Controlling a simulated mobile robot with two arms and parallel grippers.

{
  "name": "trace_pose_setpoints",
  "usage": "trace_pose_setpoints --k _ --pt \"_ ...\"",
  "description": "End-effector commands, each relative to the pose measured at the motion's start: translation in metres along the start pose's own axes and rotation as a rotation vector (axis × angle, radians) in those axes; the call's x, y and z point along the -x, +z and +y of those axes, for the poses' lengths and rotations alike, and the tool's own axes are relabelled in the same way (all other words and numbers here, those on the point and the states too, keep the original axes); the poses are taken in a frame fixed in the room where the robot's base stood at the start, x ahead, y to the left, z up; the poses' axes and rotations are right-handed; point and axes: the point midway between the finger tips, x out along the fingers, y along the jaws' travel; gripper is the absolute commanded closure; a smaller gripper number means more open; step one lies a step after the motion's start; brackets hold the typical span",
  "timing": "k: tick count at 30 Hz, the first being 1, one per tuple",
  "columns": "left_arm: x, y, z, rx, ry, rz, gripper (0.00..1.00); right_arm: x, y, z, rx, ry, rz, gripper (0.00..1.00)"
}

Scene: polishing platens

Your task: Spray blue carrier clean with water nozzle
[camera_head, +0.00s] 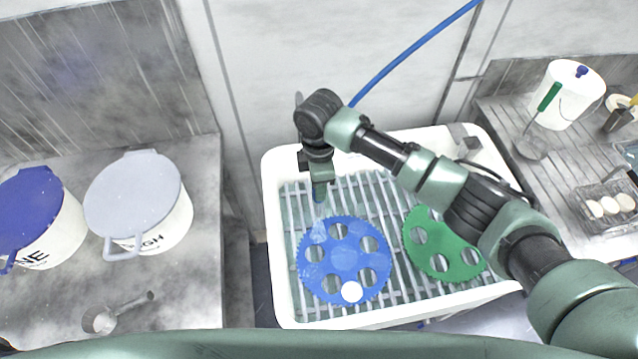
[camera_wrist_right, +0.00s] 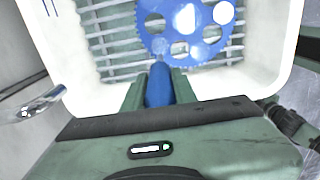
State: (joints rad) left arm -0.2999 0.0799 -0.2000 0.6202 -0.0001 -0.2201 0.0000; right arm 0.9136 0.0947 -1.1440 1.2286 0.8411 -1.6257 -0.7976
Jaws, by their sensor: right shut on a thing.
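The blue carrier (camera_head: 345,260) is a toothed disc with several round holes, lying flat on the slatted rack in the white sink. A white round piece (camera_head: 351,292) sits in its front hole. Pale patches show on the carrier's upper left and left side. My right gripper (camera_head: 319,188) is shut on the blue water nozzle (camera_wrist_right: 159,86), just behind the carrier and above the rack. The nozzle points down toward the carrier, which also shows in the right wrist view (camera_wrist_right: 207,50). I cannot make out a clear water jet. My left gripper is not in view.
A green carrier (camera_head: 440,243) lies right of the blue one, partly under my right arm. The white sink (camera_head: 272,215) has raised rims. A blue hose (camera_head: 415,47) rises behind. Lidded buckets (camera_head: 150,215) stand on the left counter; a white bucket (camera_head: 562,100) stands on the right counter.

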Motion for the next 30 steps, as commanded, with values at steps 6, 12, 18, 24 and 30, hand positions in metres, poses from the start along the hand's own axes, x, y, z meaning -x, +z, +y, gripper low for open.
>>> trace_pose_setpoints --k 6,12,18,24,30 --pt "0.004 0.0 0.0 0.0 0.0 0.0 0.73 0.001 0.001 -0.002 0.0 0.0 0.0 1.0" --pt "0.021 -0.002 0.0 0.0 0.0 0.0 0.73 0.004 0.005 -0.015 -0.001 -0.002 -0.001 1.0" --pt "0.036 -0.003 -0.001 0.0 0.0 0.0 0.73 0.003 0.01 -0.03 0.0 -0.001 0.001 1.0" --pt "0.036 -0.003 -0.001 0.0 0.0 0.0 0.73 0.0 0.015 -0.045 0.0 -0.001 0.0 1.0" --pt "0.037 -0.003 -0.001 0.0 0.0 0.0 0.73 -0.001 0.02 -0.06 0.0 0.0 0.0 1.0"
